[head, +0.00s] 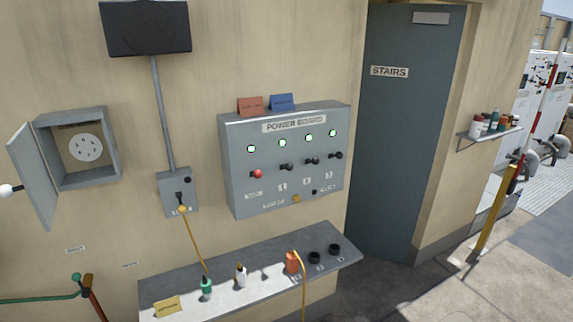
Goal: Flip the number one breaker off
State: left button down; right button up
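The grey power board (232,200) is fixed to the beige wall in the middle of the head view. It carries a red-knobbed lever (258,174) at the left and three black-knobbed levers to its right. The number one breaker (286,167) appears to be the first black lever, above a plate that seems to read 1. The second (313,161) and third (338,155) black levers follow to the right. A green lamp glows above each lever, including the lamp (282,143) above number one. Neither gripper is in view.
A shelf (222,273) below the board holds bottles and an orange plug (292,262) with a yellow cord. A small switch box (177,195) and an open socket cabinet (118,150) are at left. A door (400,150) marked STAIRS is at right. The board's front is unobstructed.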

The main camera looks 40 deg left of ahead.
aim_at(289, 167)
jog(key=u, duration=0.45)
jog(key=i, duration=0.65)
jog(key=u, duration=0.55)
